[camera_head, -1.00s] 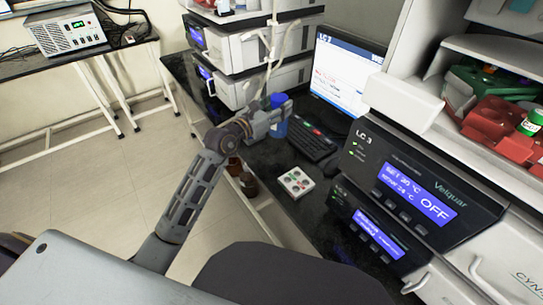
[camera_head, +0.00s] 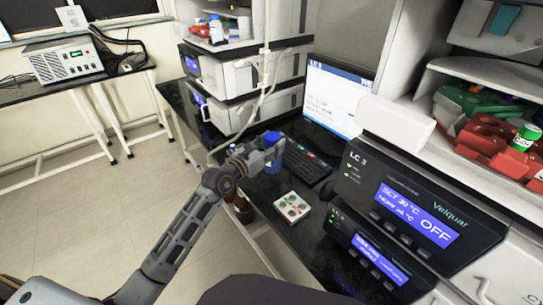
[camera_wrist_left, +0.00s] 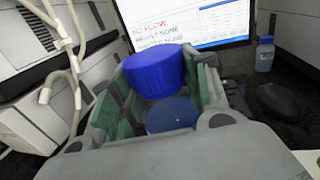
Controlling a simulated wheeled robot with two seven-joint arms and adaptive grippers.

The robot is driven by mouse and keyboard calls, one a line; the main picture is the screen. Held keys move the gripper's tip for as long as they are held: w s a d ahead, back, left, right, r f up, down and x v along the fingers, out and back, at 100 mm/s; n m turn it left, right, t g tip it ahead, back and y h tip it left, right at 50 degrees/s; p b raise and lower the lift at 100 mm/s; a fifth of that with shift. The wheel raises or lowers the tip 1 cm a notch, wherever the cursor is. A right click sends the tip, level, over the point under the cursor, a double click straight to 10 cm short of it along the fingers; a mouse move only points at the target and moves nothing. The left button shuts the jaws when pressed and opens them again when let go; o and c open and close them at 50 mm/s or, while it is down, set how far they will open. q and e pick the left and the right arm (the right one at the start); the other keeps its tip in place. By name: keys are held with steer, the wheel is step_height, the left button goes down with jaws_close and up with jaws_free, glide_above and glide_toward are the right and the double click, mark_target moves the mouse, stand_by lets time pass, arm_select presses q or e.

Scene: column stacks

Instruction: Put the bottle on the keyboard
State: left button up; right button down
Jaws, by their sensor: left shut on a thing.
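The bottle (camera_head: 273,148) is blue in the head view. My left gripper (camera_head: 262,157) is shut on it. In the wrist view its broad blue cap (camera_wrist_left: 160,75) stands between the green-padded fingers (camera_wrist_left: 155,105), and the gripper hides much of its body. The dark keyboard (camera_head: 306,162) lies on the black bench in front of the monitor. The bottle appears at the keyboard's left end in the head view; I cannot tell how high it is above the bench. My right gripper is not in view.
A white tray with round inserts (camera_head: 292,206) lies nearer than the keyboard. Brown bottles (camera_head: 241,207) stand at the bench's left edge. The monitor (camera_head: 335,95) is behind the keyboard, and LC units (camera_head: 405,205) stand right. A small blue-capped bottle (camera_wrist_left: 264,55) is beyond the gripper.

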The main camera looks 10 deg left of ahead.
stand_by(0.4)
arm_select(q)
steer(key=shift+f, duration=0.55)
steer(key=shift+f+b, duration=0.4)
steer(key=shift+f, duration=1.1)
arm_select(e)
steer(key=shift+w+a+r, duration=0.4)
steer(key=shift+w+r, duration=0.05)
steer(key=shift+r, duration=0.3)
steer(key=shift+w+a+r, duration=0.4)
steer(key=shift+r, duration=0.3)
arm_select(q)
steer(key=shift+f, duration=0.1)
steer(key=o, duration=1)
steer(key=shift+f, duration=0.1)
steer(key=o, duration=0.4)
steer(key=shift+c, duration=0.2)
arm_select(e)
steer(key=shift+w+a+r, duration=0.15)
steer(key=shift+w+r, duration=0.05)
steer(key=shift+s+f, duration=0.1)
